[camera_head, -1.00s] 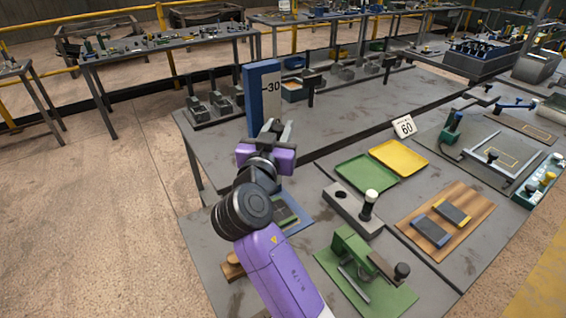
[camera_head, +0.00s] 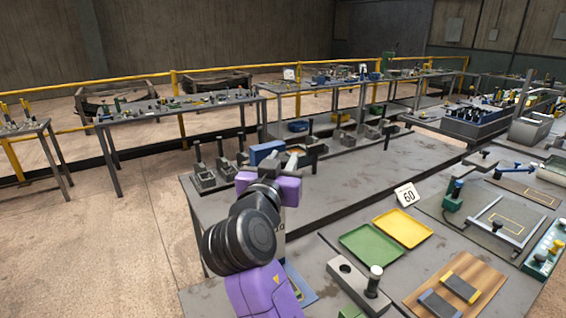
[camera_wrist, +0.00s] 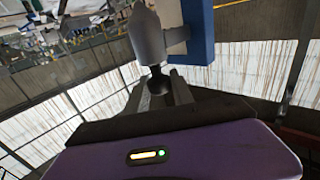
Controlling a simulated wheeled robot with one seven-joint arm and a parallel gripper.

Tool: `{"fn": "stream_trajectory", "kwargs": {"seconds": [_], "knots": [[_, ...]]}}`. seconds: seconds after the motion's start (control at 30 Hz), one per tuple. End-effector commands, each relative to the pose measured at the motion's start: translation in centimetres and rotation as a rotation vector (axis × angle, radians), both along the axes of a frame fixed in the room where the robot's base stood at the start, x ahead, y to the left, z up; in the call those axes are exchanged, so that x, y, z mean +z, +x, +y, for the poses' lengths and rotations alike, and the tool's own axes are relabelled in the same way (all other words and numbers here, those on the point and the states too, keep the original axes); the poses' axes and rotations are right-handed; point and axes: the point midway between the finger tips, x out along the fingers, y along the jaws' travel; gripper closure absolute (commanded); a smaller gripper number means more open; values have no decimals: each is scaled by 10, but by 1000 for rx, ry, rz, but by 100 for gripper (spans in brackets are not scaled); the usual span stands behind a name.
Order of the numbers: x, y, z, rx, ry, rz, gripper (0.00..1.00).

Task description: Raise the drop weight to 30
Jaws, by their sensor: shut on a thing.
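The blue post (camera_head: 267,151) of the drop-weight stand shows only its top in the head view, just above and behind my gripper (camera_head: 270,172). The 30 mark cannot be seen now. In the wrist view the blue post (camera_wrist: 198,30) stands just right of a grey rounded body (camera_wrist: 148,38), which I take to be the drop weight. A dark round knob (camera_wrist: 157,84) sits at its near end, between the fingers of my gripper (camera_wrist: 160,92). The gripper is shut on this knob. My arm hides the lower stand in the head view.
A green tray (camera_head: 370,247) and a yellow tray (camera_head: 403,228) lie to the right, near a white 60 sign (camera_head: 407,195). A grey block with a white-topped peg (camera_head: 375,275) stands nearer. Grey fixtures (camera_head: 204,178) stand behind left. Floor is open at left.

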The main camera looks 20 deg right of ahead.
Motion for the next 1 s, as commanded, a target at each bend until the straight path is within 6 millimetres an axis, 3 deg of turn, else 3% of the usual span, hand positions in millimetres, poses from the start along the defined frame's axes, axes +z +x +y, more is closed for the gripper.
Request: {"fn": "stream_trajectory", "kwargs": {"seconds": [0.03, 0.13, 0.53, 1.0], "knots": [[-1, 0, 0, 0, 0, 1, 70], [-1, 0, 0, 0, 0, 2, 51], [-2, -5, 4, 1, 0, 0, 51], [-2, -59, 41, 2, 1, 1, 51]]}}
